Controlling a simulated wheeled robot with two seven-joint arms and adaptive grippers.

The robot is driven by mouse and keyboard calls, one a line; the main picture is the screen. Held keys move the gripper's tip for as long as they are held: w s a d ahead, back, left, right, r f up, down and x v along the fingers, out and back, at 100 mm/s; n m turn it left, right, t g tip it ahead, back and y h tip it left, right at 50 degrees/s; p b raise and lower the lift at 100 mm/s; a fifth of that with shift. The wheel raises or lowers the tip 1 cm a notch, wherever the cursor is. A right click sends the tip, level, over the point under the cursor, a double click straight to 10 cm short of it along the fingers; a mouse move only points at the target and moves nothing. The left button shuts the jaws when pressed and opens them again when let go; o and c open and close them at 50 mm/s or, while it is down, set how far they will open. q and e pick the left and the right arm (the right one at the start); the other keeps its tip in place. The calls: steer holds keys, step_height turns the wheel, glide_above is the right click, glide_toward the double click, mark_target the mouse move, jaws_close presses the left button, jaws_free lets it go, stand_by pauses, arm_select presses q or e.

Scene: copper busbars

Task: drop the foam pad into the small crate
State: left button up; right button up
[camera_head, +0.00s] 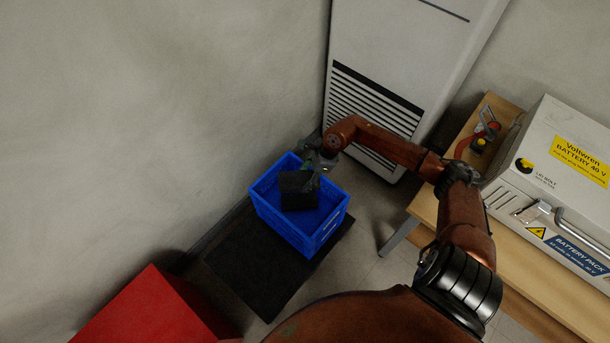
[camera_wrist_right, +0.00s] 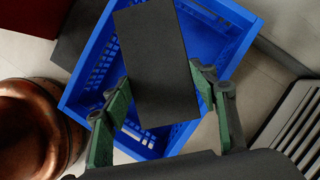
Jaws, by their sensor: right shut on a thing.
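The foam pad (camera_head: 298,190) is a dark, flat rectangular block. My right gripper (camera_head: 318,160) is shut on it and holds it over the opening of the small blue crate (camera_head: 322,232). In the right wrist view the pad (camera_wrist_right: 158,62) sits between the two green-padded fingers of my gripper (camera_wrist_right: 160,100), and the crate (camera_wrist_right: 88,75) lies behind and below it. How far the pad is above the crate floor I cannot tell. The pad hides much of the crate's inside. My left gripper is not in view.
The crate stands on a dark mat (camera_head: 262,283) by the wall. A white vented cabinet (camera_head: 405,60) is close behind my right arm. A wooden table (camera_head: 425,205) with a battery box (camera_head: 560,150) is at right. A red object (camera_head: 150,310) is at lower left.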

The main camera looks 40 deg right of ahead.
steer(key=o, duration=1)
steer(key=shift+r, duration=0.1)
steer(key=v, duration=1.1)
steer(key=shift+s+d+r, duration=0.15)
steer(key=shift+s+r, duration=0.05)
steer(key=shift+r, duration=0.15)
